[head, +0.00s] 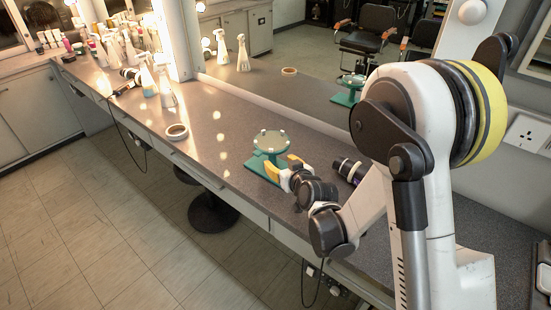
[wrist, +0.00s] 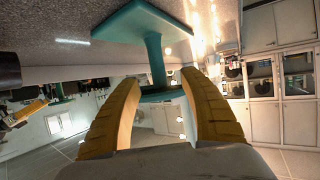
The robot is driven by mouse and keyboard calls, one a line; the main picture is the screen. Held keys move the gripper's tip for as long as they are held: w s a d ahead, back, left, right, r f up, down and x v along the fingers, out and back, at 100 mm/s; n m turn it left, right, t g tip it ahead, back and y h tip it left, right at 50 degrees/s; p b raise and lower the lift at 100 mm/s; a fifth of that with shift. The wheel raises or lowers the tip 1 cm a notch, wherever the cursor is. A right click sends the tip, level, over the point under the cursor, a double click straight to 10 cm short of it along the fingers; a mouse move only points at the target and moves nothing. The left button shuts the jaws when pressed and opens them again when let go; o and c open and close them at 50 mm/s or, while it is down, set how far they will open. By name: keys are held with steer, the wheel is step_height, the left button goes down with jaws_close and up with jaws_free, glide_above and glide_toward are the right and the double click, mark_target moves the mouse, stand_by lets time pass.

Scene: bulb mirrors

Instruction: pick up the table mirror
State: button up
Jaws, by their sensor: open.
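The table mirror (head: 271,142) is teal, with a round head on a short stem and a flat rectangular base. It stands upright on the grey counter near the front edge. My gripper (head: 281,166) is beside it on the near right side, its yellow fingers at the mirror. In the wrist view, which looks upside down, the mirror's teal stem (wrist: 155,60) and head edge lie between the two open fingers of my gripper (wrist: 160,82). I see no clear contact on the stem. My gripper hides part of the base in the head view.
A pale ring (head: 177,132) lies on the counter to the left. Spray bottles (head: 166,94) stand farther left. A dark cylindrical object (head: 348,170) lies right of my gripper. The wall mirror (head: 310,92) behind reflects the counter items. Counter between ring and table mirror is clear.

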mark_target(274, 158)
steer(key=b+x, duration=0.1)
steer(key=x, duration=0.2)
steer(key=b+x, duration=0.1)
steer(key=x, duration=0.2)
steer(key=b+x, duration=0.1)
steer(key=x, duration=0.1)
steer(key=shift+w+d+f, duration=0.15)
steer(key=shift+w+f, duration=0.15)
steer(key=shift+f, duration=0.2)
steer(key=shift+w, duration=0.3)
jaws_close()
steer(key=shift+r, duration=0.1)
